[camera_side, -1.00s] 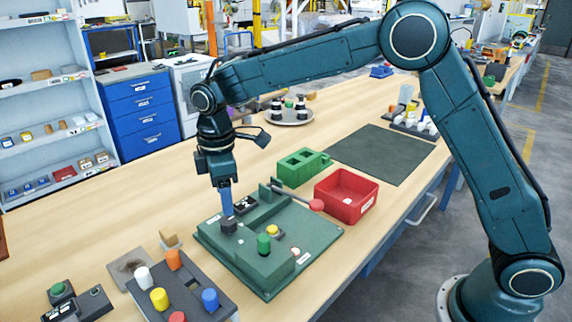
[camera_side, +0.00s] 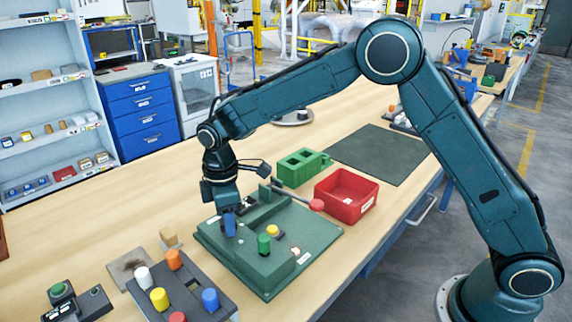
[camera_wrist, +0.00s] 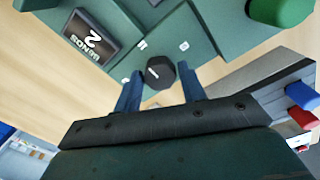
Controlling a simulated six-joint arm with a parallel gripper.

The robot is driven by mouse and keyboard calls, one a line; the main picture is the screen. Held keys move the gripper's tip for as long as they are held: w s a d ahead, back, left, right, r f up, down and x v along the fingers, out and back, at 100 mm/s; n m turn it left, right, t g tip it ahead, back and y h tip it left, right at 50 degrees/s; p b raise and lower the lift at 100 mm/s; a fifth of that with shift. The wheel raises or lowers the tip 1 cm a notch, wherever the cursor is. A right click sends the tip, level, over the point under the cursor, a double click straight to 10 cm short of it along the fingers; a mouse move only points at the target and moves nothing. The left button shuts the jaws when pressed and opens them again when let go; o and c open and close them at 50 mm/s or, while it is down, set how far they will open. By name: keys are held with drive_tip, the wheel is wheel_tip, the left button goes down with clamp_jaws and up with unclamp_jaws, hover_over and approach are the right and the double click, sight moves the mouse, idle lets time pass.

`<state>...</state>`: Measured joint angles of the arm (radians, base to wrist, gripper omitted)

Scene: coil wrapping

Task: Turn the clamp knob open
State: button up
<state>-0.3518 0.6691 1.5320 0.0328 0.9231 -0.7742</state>
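The clamp knob (camera_wrist: 159,72) is a dark, many-sided knob with a pale mark on top. In the wrist view it sits between the two blue fingers of my gripper (camera_wrist: 158,80), with a gap showing on each side. In the side view my gripper (camera_side: 231,232) points down at the left part of the green fixture (camera_side: 318,240), and its fingers hide the knob. The fixture also shows in the wrist view (camera_wrist: 205,25), with a dark labelled block (camera_wrist: 90,38) on it. My gripper is open around the knob; contact is not visible.
On the fixture stand a green knob (camera_side: 264,244), a yellow button (camera_side: 272,230) and a lever with a red end (camera_side: 316,205). A red bin (camera_side: 346,214) and a green block (camera_side: 290,172) stand behind. A box of coloured knobs (camera_side: 192,290) is in front.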

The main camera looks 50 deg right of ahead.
drive_tip(key=c, duration=0.6)
drive_tip(key=shift+o, duration=0.2)
drive_tip(key=shift+m, duration=0.3)
drive_tip(key=m, duration=1.7)
drive_tip(key=shift+w, duration=0.1)
drive_tip(key=shift+m, duration=0.3)
